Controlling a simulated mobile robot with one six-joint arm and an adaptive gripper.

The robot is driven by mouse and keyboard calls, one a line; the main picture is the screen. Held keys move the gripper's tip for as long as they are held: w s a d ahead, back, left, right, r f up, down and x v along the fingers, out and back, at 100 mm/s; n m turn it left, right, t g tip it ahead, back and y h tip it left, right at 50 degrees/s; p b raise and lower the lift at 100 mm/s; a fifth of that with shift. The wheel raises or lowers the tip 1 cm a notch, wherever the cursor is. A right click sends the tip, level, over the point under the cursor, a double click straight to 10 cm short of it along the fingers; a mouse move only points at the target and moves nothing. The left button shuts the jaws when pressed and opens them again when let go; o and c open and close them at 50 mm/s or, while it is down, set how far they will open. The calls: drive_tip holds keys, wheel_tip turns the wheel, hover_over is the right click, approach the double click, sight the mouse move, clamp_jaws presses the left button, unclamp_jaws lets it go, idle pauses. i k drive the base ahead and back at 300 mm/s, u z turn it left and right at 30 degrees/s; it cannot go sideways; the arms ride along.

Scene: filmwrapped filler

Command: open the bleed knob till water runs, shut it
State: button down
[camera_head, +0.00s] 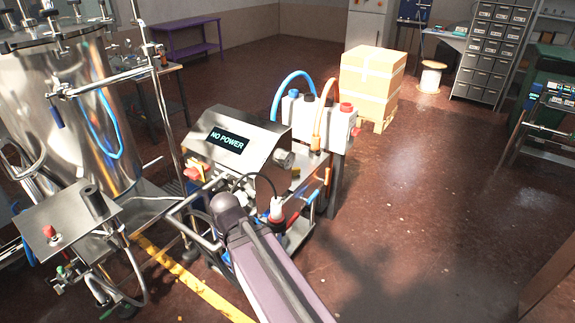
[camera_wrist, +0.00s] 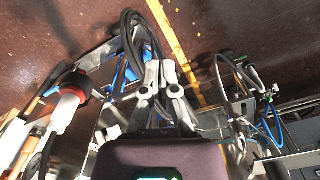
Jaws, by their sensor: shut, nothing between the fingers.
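My gripper (camera_wrist: 160,72) is shut and empty in the wrist view, its pale fingers together above black cables and the machine's lower frame. In the head view my arm hides it. The filler machine (camera_head: 236,150) has a steel housing with a display reading "NO POWER". I cannot tell for sure which part is the bleed knob. Red caps (camera_head: 346,107) show on the white block at its right. Small green and red fittings (camera_head: 62,270) sit low at the left, and a green fitting also shows at right in the wrist view (camera_wrist: 271,90). No running water shows.
A steel tank (camera_head: 70,110) with pipes stands at left. A steel box with a red button (camera_head: 49,231) is in front of it. A white-and-red connector (camera_wrist: 72,95) is left of my gripper. Boxes (camera_head: 371,80) stand behind.

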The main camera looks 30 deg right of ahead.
sight(296, 171)
drive_tip(key=u, duration=0.75)
drive_tip(key=k, duration=0.1)
drive_tip(key=z, duration=2.75)
drive_tip(key=i, duration=1.25)
